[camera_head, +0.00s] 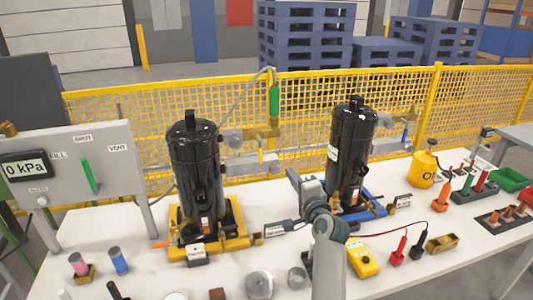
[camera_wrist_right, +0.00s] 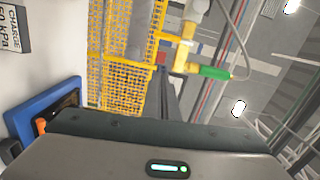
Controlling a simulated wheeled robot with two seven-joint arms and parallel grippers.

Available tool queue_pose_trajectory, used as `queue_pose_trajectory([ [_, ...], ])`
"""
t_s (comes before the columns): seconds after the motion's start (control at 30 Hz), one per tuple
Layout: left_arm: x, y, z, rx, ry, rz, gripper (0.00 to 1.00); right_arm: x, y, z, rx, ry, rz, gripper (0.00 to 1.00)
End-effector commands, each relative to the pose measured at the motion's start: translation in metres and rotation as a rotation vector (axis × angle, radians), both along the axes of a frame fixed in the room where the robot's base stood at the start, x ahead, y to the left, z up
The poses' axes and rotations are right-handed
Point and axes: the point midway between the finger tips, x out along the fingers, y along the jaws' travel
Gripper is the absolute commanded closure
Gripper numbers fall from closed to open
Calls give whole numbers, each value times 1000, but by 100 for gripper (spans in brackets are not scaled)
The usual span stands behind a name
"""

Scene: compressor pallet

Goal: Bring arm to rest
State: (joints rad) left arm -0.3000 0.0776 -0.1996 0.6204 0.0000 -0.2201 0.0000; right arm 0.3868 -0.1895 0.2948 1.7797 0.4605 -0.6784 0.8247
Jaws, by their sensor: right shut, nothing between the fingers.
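My right arm reaches up from the bottom of the head view. Its right gripper (camera_head: 294,176) is in the gap between the two black compressors, just left of the right compressor (camera_head: 350,150). The gripper is shut and holds nothing; in the right wrist view its dark fingers (camera_wrist_right: 164,82) point away from the camera. I cannot tell whether it touches the right compressor. The left compressor (camera_head: 195,172) stands upright on a yellow base (camera_head: 231,232), apart from the gripper. The right one stands on a blue base (camera_head: 375,211), partly hidden by my arm. My left gripper is not in view.
A gauge panel (camera_head: 100,140) stands at the left. A yellow meter (camera_head: 363,262) with leads lies right of my arm. A yellow bottle (camera_head: 424,168) and a green bin (camera_head: 509,180) are farther right. Yellow mesh fencing (camera_head: 290,110) runs behind the white table (camera_head: 222,276).

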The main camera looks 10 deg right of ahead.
Motion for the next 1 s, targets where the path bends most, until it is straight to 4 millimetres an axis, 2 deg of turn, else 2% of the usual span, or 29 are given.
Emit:
queue_pose_trajectory([
  [0.13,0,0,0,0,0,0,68,-5,1,-7,-23,15,6,100],
  [0.23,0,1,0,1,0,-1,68,-16,3,-23,-80,47,18,100],
  [0.37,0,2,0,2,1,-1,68,-45,8,-60,-216,125,55,100],
  [0.47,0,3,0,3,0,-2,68,-80,13,-98,-362,212,105,100],
  [0.57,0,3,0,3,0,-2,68,-124,19,-140,-526,309,175,100],
  [0.7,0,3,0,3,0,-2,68,-196,25,-192,-751,445,295,100],
  [0.77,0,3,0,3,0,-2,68,-229,27,-212,-842,500,353,100],
  [0.9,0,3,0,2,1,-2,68,-309,30,-248,-1036,619,505,100],
  [1.0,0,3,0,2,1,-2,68,-360,30,-264,-1145,687,607,100],
])
